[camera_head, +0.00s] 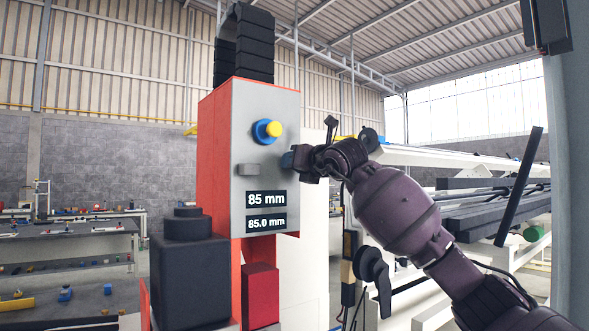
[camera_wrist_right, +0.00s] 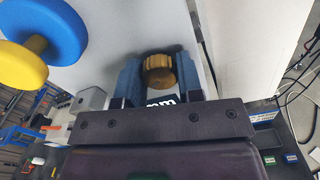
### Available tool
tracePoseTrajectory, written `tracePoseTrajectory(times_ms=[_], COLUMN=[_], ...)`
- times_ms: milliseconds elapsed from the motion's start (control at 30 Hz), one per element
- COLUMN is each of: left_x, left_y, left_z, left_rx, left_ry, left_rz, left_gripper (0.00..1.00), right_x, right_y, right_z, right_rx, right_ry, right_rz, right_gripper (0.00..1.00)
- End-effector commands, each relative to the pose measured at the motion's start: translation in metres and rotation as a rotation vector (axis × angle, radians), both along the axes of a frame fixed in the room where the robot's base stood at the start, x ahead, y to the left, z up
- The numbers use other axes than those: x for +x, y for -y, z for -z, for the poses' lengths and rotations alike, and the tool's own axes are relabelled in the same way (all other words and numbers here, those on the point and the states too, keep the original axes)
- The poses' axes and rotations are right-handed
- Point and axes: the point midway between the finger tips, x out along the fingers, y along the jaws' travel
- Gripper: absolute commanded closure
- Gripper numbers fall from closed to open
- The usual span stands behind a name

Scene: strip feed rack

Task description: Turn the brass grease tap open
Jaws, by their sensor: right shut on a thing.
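The brass grease tap (camera_wrist_right: 159,72) is a ribbed round knob on the grey panel face. It sits between the two blue fingers of my right gripper (camera_wrist_right: 157,68) in the wrist view, and the gripper is shut on it. In the head view my right gripper (camera_head: 287,160) reaches the right edge of the grey panel (camera_head: 238,121) from the right, and its fingers hide the tap there. Whether the tap is turned open or closed cannot be told. My left gripper is not in view.
A yellow and blue button (camera_head: 272,129) and a grey block (camera_head: 248,169) stick out of the panel left of my gripper. Two displays (camera_head: 266,199) read 85 mm and 85.0 mm. A rack with dark bars (camera_head: 500,215) stands at the right.

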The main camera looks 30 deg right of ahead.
Motion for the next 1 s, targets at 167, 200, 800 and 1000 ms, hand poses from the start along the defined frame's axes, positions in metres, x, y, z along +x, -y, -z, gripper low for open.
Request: tracePoseTrajectory(times_ms=[167,200,800,1000], left_x=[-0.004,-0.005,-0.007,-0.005], left_y=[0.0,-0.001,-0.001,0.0], left_z=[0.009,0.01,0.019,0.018], left_rx=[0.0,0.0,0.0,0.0], left_ry=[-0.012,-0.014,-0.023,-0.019], left_rz=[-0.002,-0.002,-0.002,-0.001], left_gripper=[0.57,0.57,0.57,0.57], right_x=[0.0,0.0,0.0,0.0], right_y=[0.0,0.0,0.001,0.001], right_z=[0.002,0.002,0.0,0.0], right_rx=[-0.167,-0.204,-0.75,-0.886], right_ry=[0.022,0.027,0.104,0.123], right_rz=[0.001,0.001,0.001,0.001], right_gripper=[0.9,0.9,0.9,0.9])
